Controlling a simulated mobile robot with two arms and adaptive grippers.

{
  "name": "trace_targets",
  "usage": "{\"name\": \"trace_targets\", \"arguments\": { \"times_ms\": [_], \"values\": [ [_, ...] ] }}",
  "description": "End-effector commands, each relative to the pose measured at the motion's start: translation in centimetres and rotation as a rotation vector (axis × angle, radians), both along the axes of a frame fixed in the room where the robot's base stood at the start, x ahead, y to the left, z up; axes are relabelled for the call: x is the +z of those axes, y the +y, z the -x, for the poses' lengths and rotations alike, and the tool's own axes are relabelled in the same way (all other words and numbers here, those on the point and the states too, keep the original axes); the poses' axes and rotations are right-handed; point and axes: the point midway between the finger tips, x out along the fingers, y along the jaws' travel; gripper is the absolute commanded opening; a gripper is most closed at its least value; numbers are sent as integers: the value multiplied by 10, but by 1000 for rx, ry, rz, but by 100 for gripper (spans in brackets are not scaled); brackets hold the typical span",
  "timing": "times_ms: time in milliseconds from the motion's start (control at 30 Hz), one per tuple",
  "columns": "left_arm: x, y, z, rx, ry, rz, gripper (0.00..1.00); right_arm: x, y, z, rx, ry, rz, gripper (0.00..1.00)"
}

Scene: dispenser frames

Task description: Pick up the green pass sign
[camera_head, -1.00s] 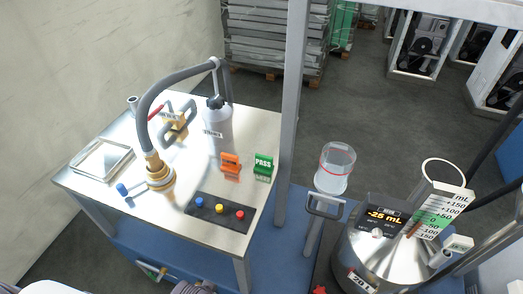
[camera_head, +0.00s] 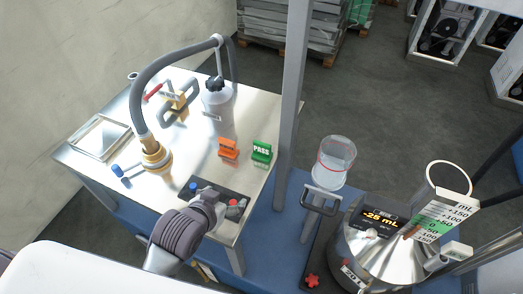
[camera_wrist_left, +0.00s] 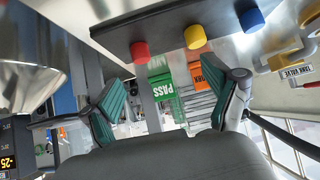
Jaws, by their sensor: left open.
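The green PASS sign (camera_head: 262,153) stands upright near the right edge of the steel table (camera_head: 190,90). In the left wrist view the sign (camera_wrist_left: 160,86) appears sideways, between the two spread fingers and beyond them. My left gripper (camera_head: 220,204) is over the button panel at the table's front, short of the sign and apart from it. In the left wrist view the gripper (camera_wrist_left: 168,95) is open with teal pads, and nothing is held. My right gripper is not in view.
An orange sign (camera_head: 228,148) stands just left of the green one. The button panel (camera_head: 240,213) is partly hidden by my gripper. A grey bottle (camera_head: 217,105), a brass nozzle on a hose (camera_head: 155,155) and an upright post (camera_head: 293,90) stand nearby.

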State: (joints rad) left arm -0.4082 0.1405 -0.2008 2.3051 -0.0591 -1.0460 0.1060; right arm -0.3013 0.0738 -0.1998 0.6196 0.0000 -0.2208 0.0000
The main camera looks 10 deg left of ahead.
Motion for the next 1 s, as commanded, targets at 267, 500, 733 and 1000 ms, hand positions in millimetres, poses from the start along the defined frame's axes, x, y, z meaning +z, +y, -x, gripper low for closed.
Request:
{"name": "trace_targets", "arguments": {
  "times_ms": [267,500,733,1000],
  "values": [
    [40,-26,-62,-39,-297,71,88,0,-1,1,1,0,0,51],
    [39,-34,-90,-46,-336,83,88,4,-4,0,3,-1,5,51],
    [21,-42,-130,-46,-333,82,88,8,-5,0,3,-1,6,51],
    [12,-45,-148,-46,-332,82,88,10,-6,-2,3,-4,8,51]
  ]
}}
